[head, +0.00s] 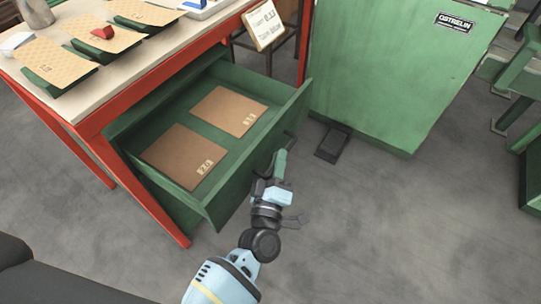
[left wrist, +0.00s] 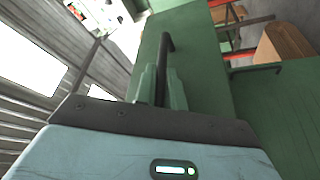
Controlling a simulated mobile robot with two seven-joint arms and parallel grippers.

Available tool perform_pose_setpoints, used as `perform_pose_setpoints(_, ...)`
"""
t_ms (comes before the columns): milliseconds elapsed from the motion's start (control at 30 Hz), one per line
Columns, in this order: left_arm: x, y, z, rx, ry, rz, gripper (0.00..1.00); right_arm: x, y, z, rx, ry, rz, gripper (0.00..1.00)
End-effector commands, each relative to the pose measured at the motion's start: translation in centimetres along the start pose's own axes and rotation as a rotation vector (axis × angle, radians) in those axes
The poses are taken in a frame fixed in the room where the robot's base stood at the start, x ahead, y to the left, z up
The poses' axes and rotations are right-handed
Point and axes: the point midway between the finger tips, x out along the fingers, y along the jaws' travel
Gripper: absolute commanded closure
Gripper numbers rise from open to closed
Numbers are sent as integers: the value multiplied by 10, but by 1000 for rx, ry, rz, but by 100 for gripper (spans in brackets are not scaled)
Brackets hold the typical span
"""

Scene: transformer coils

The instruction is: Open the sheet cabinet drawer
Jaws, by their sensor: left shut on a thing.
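The sheet cabinet drawer (head: 259,160) is green and stands pulled out from under the red-framed workbench. Two brown sheets (head: 186,156) with printed marks lie flat inside it, side by side. My left gripper (head: 280,163) is at the outer face of the drawer front. It is shut on the dark drawer handle, which shows in the left wrist view (left wrist: 166,43) running up from between the green fingers (left wrist: 160,86). My right gripper is in neither view.
The workbench top (head: 150,52) carries several patterned sheets on green holders. A green machine cabinet (head: 385,80) stands to the right, with a dark pedal (head: 333,143) at its foot. The grey floor (head: 400,230) at front right is clear.

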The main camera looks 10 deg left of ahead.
Motion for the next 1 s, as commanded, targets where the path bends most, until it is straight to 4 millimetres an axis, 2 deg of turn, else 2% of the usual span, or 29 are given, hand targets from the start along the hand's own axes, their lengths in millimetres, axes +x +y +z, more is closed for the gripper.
perform_pose_setpoints(333,-1,0,1,0,-2,-2,100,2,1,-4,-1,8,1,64)
perform_pose_setpoints(367,-1,0,1,0,-2,-2,85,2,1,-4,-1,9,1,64)
perform_pose_setpoints(500,-1,0,1,0,-1,-1,67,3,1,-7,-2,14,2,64)
perform_pose_setpoints(800,-2,0,0,0,-1,-1,67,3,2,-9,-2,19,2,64)
perform_pose_setpoints(1000,-23,0,0,1,-1,-2,67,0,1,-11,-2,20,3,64)
